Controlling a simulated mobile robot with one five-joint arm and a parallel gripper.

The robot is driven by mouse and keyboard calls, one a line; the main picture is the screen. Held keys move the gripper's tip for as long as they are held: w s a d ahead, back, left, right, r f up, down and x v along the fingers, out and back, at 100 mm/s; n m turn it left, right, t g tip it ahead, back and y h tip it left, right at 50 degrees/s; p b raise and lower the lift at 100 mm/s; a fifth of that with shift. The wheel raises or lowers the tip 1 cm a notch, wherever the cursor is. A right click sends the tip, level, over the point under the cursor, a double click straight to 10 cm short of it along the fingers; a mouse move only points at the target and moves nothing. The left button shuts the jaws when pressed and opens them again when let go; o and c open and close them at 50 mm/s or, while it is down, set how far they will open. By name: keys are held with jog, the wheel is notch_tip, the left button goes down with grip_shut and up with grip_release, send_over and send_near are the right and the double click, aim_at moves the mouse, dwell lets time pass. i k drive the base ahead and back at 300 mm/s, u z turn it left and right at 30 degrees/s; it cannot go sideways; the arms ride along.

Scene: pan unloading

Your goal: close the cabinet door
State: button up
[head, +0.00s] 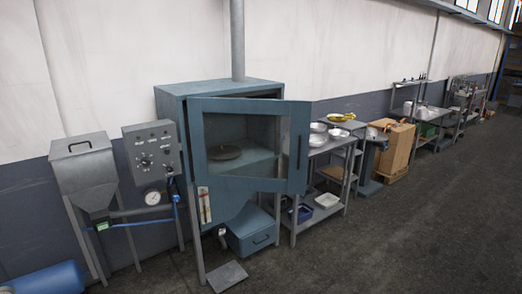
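The blue-grey cabinet (175,110) stands on legs against the wall, left of the picture's middle. Its door (297,150) is a blue frame with a large window and stands open, swung out to the front. A dark vertical handle shows on the door's right side. The cabinet's right part is partly hidden behind the door. My gripper is not in view.
A grey control box (152,148) and a hopper (85,165) stand left of the cabinet. A metal shelf table (331,148) with bowls stands to its right. A pedal plate (227,276) lies in front. The floor (420,235) at right is clear.

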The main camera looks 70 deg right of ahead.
aim_at(299, 112)
jog(key=u, duration=1.05)
jog(key=k, duration=1.55)
jog(key=z, duration=1.75)
jog(key=i, duration=1)
jog(key=u, duration=0.05)
